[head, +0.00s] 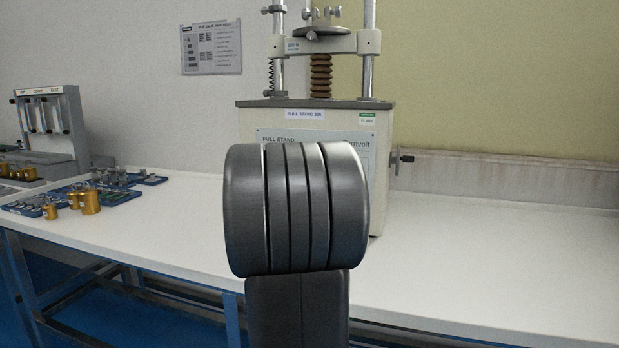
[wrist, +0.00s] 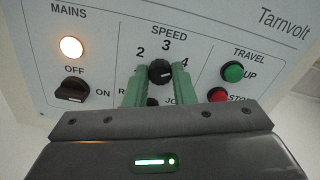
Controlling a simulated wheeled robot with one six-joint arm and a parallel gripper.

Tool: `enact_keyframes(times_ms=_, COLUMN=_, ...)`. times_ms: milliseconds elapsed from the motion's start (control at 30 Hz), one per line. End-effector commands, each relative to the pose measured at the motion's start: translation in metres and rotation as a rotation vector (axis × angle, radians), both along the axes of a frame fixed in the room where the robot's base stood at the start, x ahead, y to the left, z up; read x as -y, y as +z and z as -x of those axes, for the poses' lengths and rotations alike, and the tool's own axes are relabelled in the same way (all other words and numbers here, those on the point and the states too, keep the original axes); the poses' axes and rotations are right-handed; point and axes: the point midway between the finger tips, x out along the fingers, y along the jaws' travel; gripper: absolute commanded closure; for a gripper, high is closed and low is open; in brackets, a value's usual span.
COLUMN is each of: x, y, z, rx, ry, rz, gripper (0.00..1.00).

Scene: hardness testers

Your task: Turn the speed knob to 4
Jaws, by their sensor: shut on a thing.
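In the wrist view the round black speed knob (wrist: 160,72) sits on the pale panel under the word SPEED. The numbers 2, 3 and 4 show around it, with 3 above and 4 at its right. A small pale mark shows on the knob, but I cannot tell exactly which number it points at. My gripper (wrist: 160,76) has its two green fingers on either side of the knob, shut on it. In the head view my arm hides the knob and most of the front panel of the pull stand (head: 320,117).
Around the speed knob are the black MAINS switch (wrist: 72,90), a lit lamp (wrist: 71,47), the green UP button (wrist: 232,71) and the red STOP button (wrist: 217,95). A dark control (wrist: 153,102) sits between my fingers, below the knob. The white bench (head: 500,260) is clear at right.

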Motion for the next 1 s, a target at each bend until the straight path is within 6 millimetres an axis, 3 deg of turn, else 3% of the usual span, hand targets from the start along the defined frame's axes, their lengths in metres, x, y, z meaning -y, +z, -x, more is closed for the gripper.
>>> enact_keyframes(times_ms=367, x=0.000, y=-0.003, z=0.000, rx=-0.002, ry=-0.001, rz=-0.005, gripper=1.00)
enact_keyframes(times_ms=400, x=0.000, y=-0.003, z=0.000, rx=-0.002, ry=-0.001, rz=-0.005, gripper=0.75)
enact_keyframes(times_ms=500, x=0.000, y=-0.002, z=0.000, rx=-0.002, ry=-0.001, rz=-0.005, gripper=0.55)
enact_keyframes(times_ms=833, x=-0.001, y=-0.001, z=0.002, rx=0.000, ry=0.000, rz=-0.004, gripper=0.55)
enact_keyframes(times_ms=1000, x=-0.007, y=0.000, z=0.019, rx=0.001, ry=0.001, rz=-0.004, gripper=0.55)
